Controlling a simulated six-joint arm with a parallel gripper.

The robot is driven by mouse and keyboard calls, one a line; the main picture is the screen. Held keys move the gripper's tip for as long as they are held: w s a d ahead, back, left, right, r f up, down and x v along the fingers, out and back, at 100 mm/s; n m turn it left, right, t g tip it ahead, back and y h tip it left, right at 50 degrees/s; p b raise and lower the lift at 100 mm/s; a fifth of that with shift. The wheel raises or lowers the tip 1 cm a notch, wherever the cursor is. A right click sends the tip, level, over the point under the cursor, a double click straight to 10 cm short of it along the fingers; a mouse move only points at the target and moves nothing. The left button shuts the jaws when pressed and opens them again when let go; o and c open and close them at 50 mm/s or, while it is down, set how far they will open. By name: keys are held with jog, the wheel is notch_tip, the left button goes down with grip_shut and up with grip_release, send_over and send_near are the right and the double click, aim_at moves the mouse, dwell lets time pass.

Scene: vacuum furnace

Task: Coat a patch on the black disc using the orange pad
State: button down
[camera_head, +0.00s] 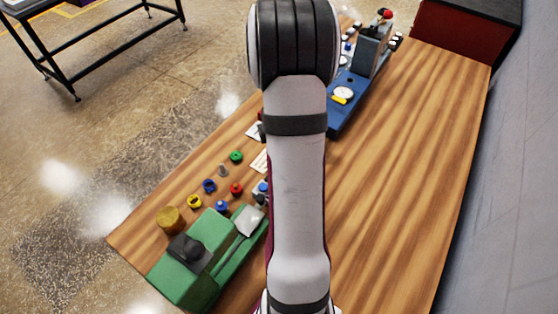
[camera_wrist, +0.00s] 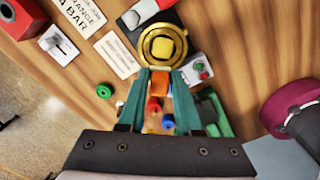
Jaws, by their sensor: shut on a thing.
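In the wrist view my gripper (camera_wrist: 159,74) has its two teal fingers shut on the orange pad (camera_wrist: 160,84), a small orange block. Just beyond the fingertips is a round brass ring (camera_wrist: 146,45) with a yellow piece (camera_wrist: 164,46) in its middle. A dark base (camera_wrist: 128,33) shows beside the ring. I cannot tell whether the pad touches anything, and I cannot pick out the black disc for certain. In the head view my arm hides the gripper and the pad.
A green block (camera_head: 178,284) with a dark part (camera_head: 187,250) on top stands at the bench's near left. Several coloured rings, including a green one (camera_head: 236,157), lie beyond it. A blue base (camera_head: 341,119) stands farther back. The wooden bench (camera_head: 420,150) is clear at right.

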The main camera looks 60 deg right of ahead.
jog(key=shift+r, duration=1.95)
jog(key=w+a+r+m, duration=0.3)
jog(key=w+a+r, duration=0.1)
jog(key=w+a, duration=0.25)
jog(key=w+a+r+m, duration=0.2)
jog(key=w+a+r, duration=0.3)
jog(key=a, duration=0.3)
jog(key=a+r+m, duration=0.2)
jog(key=a+r, duration=0.1)
jog(key=a, duration=0.4)
jog(key=a+r+m, duration=0.3)
jog(key=a+r, duration=0.1)
jog(key=a, duration=0.4)
jog(key=shift+w, duration=0.3)
